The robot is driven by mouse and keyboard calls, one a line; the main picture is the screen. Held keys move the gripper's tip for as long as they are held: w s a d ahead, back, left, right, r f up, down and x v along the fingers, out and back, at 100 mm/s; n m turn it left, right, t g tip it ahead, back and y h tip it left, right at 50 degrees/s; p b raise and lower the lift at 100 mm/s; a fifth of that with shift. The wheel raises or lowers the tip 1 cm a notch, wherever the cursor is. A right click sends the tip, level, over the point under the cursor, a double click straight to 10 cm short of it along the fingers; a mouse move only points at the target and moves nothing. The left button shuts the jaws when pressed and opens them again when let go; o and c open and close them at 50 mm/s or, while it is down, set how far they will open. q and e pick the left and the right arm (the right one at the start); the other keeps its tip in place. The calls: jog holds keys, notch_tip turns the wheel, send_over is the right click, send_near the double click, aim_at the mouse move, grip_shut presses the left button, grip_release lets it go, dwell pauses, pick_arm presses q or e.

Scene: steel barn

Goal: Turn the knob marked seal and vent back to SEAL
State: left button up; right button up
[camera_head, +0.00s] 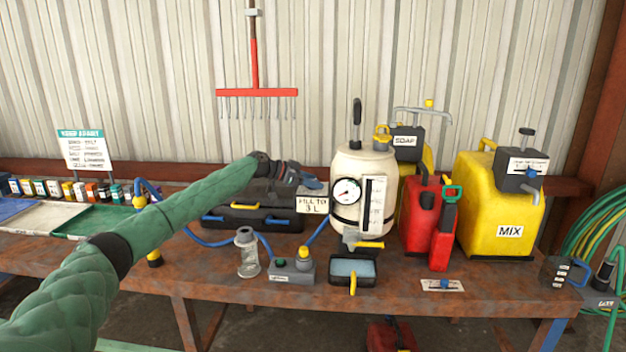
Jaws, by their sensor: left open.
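A black cap block (512,180) on the yellow MIX container (490,220) carries a white label with red and dark marks and a small blue-grey knob (532,173). A flat white plate (454,285) with a blue knob (444,284) lies at the table's front edge. The lettering on both is too small to read, so I cannot tell which is marked seal and vent, nor either setting. My left gripper (316,183) is open, just left of the cream tank (352,165), well left of both knobs. My right gripper is out of view.
A gauge and a FILL TO 3 L sign (312,204) are by the tank. A red can (420,212), a SOAP container (405,142) and a black tray (353,269) crowd the table (225,290). A blue hose runs behind the pump parts. Green hose hangs at right.

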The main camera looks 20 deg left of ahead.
pick_arm(q)
jog(key=shift+w+d+f, duration=0.15)
jog(key=shift+d, duration=0.05)
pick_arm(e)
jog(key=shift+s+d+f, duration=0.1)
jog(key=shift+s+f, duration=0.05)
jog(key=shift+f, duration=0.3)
pick_arm(q)
jog(key=c, duration=1)
